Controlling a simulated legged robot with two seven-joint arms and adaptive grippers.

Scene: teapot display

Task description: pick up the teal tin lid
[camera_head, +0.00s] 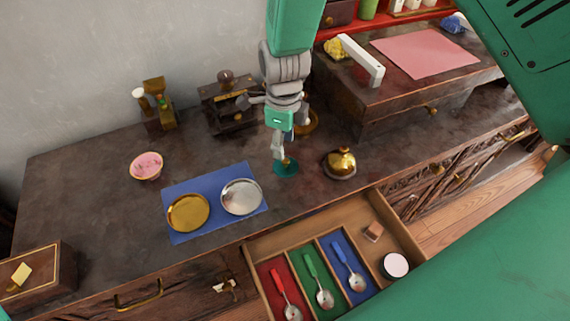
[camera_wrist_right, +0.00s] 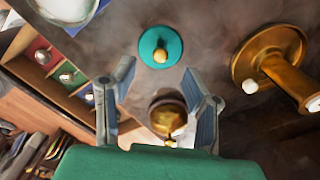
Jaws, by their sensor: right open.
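The teal tin lid (camera_head: 286,170) is a small round disc with a brass knob. It lies on the dark worktop to the right of the blue mat, partly covered by my gripper in the head view. In the wrist view the teal lid (camera_wrist_right: 152,52) shows whole, beyond the fingertips. My right gripper (camera_head: 279,153) comes down from above, close over the lid. In the wrist view my right gripper (camera_wrist_right: 157,78) has its fingers spread wide with nothing between the tips. Whether a finger touches the lid cannot be told. My left gripper is not in view.
A brass domed object (camera_head: 340,163) stands close right of the lid. The blue mat (camera_head: 213,179) holds a gold and a silver dish. An open drawer (camera_head: 262,252) with spoons is in front. A wooden chest (camera_head: 400,88) stands behind right.

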